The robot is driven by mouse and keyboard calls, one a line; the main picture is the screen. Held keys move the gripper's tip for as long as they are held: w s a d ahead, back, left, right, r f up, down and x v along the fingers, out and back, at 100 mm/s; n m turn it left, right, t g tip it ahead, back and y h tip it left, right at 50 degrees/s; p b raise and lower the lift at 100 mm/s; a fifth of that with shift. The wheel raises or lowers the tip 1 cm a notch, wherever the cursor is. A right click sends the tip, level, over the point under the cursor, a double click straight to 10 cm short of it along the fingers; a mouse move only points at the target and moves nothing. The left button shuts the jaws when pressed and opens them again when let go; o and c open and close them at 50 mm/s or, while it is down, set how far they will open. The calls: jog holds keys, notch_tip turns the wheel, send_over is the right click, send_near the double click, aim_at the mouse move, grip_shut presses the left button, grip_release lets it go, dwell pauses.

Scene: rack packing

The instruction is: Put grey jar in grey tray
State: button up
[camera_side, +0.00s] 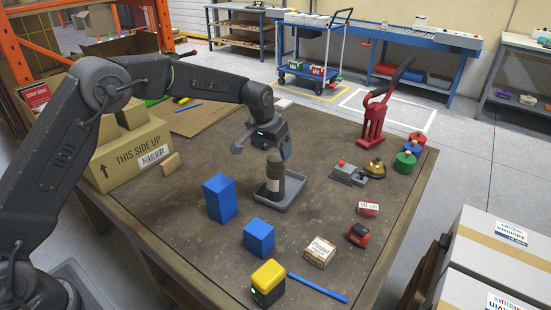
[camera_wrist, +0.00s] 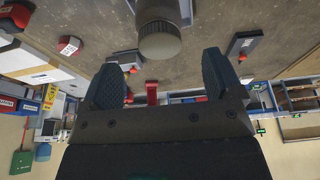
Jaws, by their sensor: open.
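The grey jar (camera_side: 273,182) stands upright in the grey tray (camera_side: 291,201), with its base inside the rim. My gripper (camera_side: 263,147) is open at the top of the jar. In the wrist view the jar's round grey lid (camera_wrist: 160,40) shows just beyond my spread, empty fingertips (camera_wrist: 164,62), apart from both. Part of the tray's wall (camera_wrist: 186,12) shows beside the jar there. The jar's upper part is partly hidden by my gripper in the side view.
Two blue blocks (camera_side: 220,198) (camera_side: 259,238) stand left and in front of the tray. A yellow-topped block (camera_side: 268,281), a small carton (camera_side: 320,251) and a blue rod (camera_side: 318,288) lie nearer the front. A grey device (camera_side: 348,174) and red press (camera_side: 373,121) stand right.

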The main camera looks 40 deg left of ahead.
jog(key=s+a+r+t, duration=0.1)
jog(key=s+r, duration=1.6)
jog(key=s, duration=0.1)
jog(key=s+f+t, duration=0.1)
jog(key=s+f, duration=0.2)
jog(key=s, duration=1.8)
jog(key=shift+a, duration=0.3)
